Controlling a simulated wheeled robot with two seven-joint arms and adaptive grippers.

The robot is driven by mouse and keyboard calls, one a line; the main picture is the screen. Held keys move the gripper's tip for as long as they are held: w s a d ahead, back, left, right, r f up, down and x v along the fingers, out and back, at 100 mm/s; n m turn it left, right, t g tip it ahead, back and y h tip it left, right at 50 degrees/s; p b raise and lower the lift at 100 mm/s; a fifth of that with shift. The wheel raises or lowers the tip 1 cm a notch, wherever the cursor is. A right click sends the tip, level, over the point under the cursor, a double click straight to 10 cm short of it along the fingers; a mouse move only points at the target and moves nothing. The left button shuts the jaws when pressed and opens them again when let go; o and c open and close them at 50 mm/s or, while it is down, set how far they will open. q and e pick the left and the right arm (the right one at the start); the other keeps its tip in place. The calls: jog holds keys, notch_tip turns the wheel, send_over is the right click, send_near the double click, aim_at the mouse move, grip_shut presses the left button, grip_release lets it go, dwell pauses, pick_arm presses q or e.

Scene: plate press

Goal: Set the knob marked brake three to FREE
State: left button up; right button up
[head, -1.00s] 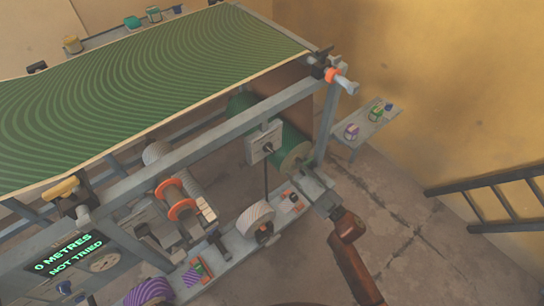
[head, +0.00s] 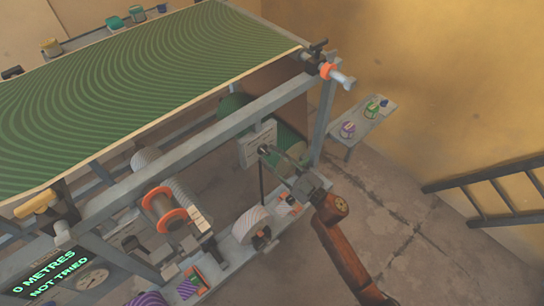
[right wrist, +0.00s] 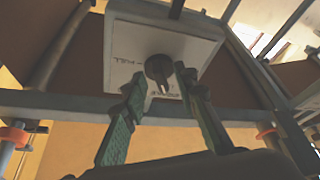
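The dark knob (right wrist: 158,67) sits on a pale plate (right wrist: 122,40) with small lettering in the right wrist view. Its pointer faces down and slightly right. A word like FULL shows left of it, another word below is hard to read. I cannot read a brake number. In the head view the plate (head: 248,152) hangs under the machine's front rail, and the knob (head: 263,149) shows dark on it. My right gripper (right wrist: 160,78) is open, its green-padded fingertips on either side of the knob, contact unclear. My left gripper is out of view.
The grey front rail (head: 215,136) runs above my right gripper. A display (head: 45,272) reads 0 METRES, NOT TRIED. A small shelf (head: 365,124) and black ladder (head: 490,190) stand right. Floor there is open.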

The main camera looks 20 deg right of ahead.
jog(key=shift+c, duration=0.5)
grip_shut()
